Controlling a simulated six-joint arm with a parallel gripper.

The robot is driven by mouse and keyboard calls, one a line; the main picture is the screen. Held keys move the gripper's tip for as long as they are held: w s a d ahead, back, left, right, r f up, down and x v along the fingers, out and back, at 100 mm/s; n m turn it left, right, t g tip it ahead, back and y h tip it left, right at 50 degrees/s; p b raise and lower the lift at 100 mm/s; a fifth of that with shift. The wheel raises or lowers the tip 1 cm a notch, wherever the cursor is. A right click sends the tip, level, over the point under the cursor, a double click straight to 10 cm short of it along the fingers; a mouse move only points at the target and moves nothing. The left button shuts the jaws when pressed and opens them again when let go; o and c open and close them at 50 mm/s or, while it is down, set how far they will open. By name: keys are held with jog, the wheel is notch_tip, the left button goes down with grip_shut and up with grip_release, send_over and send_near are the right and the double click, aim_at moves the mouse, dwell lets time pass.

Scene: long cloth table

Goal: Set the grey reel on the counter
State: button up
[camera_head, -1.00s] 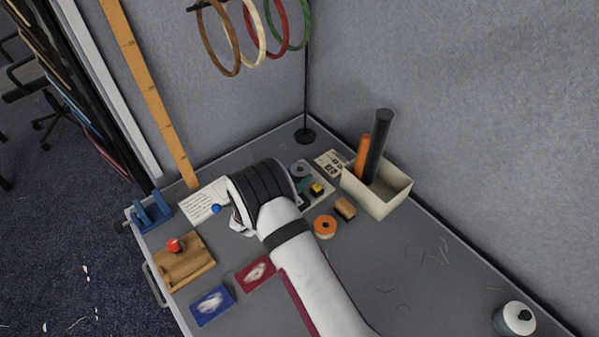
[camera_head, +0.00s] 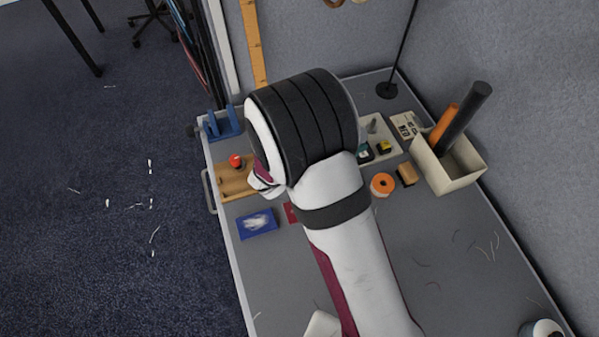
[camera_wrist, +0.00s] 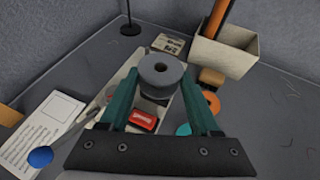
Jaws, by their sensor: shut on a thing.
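The grey reel (camera_wrist: 161,76) is between the green fingertips of my gripper (camera_wrist: 162,80) in the wrist view, with its round, holed top face showing. My gripper is shut on it. The reel appears above the pale tray (camera_wrist: 125,72); its exact height is hard to tell. In the head view my wrist hides the gripper and reel. The counter is the grey tabletop (camera_head: 450,250), which also shows in the wrist view (camera_wrist: 270,125).
An orange reel (camera_head: 382,184) and a brown block (camera_head: 406,174) lie right of the tray. A cream bin (camera_head: 460,177) holds upright tubes. The right front counter is mostly clear, with scattered threads.

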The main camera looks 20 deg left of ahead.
jog(key=s, duration=0.7)
jog(key=a+f, duration=0.2)
jog(key=a, duration=0.1)
jog(key=s+a+f, duration=0.1)
jog(key=a+f, duration=0.1)
jog(key=a, duration=0.1)
jog(key=s+a+f, duration=0.1)
jog(key=a+f, duration=0.1)
jog(key=a, duration=0.1)
jog(key=shift+a, duration=0.3)
jog(key=shift+s+a+f, duration=0.1)
jog(key=shift+a+f, duration=0.05)
jog(key=shift+f, duration=0.95)
jog(key=shift+a+f, duration=0.1)
jog(key=shift+f, duration=1)
jog(key=shift+f, duration=0.1)
jog(key=o, duration=1.4)
jog(key=shift+c, duration=0.2)
